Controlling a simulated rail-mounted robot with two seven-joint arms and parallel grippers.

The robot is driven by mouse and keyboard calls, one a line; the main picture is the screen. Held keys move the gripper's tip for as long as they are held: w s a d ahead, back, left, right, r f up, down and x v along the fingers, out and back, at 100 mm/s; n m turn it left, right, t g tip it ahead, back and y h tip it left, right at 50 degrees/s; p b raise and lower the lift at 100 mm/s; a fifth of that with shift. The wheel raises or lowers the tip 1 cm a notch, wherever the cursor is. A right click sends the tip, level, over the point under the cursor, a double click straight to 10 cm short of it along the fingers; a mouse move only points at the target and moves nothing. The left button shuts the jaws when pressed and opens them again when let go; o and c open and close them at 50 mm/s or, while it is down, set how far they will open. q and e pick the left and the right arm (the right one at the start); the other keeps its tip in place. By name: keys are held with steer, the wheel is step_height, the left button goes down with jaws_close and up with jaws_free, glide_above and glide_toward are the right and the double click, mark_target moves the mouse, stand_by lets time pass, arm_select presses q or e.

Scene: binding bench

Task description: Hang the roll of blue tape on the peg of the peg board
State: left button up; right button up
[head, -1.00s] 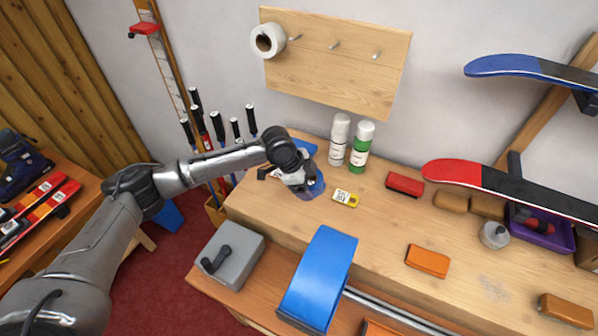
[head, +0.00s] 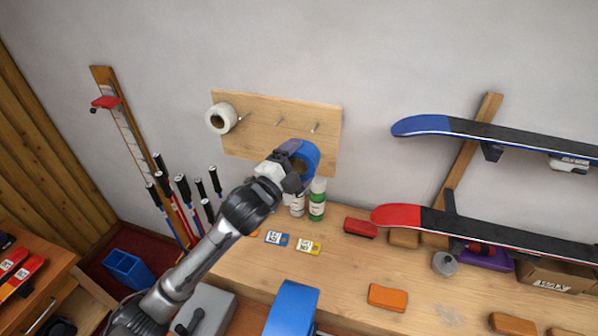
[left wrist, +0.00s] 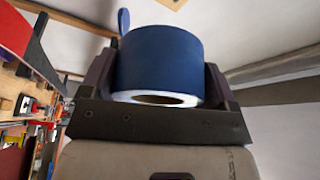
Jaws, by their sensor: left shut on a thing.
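The roll of blue tape (head: 305,156) is held in my left gripper (head: 294,162), raised in front of the lower right part of the peg board (head: 258,137). In the left wrist view the blue tape roll (left wrist: 160,62) sits between the two fingers of the left gripper (left wrist: 158,85), with its pale core edge showing. The board has several pegs; a white roll (head: 221,117) hangs at its left end. The middle peg (head: 280,122) and the right peg (head: 316,127) are bare. Whether the tape touches the board cannot be told. My right gripper is not in view.
A white can (head: 297,204) and a green can (head: 317,200) stand on the bench (head: 345,270) below the tape. A red block (head: 360,228) lies to their right. Skis (head: 490,135) stick out at the right. Ski poles (head: 183,190) stand at the left.

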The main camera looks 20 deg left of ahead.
arm_select(q)
steer(key=shift+w+r, duration=0.2)
steer(key=b, duration=0.5)
glide_toward(321, 127)
steer(key=shift+w+d+r, duration=0.3)
steer(key=shift+w+d, duration=0.05)
steer(key=shift+w, duration=0.35)
steer(key=shift+w+d+r, duration=0.3)
steer(key=shift+w+d, duration=0.05)
steer(key=shift+w, duration=0.35)
steer(key=shift+w+d+r, duration=0.3)
steer(key=shift+w+d, duration=0.05)
steer(key=shift+w, duration=0.35)
steer(key=shift+w+a+f+p, duration=0.15)
steer(key=shift+w+p, duration=0.15)
steer(key=shift+w, duration=0.5)
steer(key=shift+w+f, duration=0.1)
steer(key=shift+f, duration=0.2)
steer(key=shift+f, duration=0.2)
steer(key=o, duration=0.6)
steer(key=shift+o, duration=0.5)
steer(key=shift+r, duration=0.1)
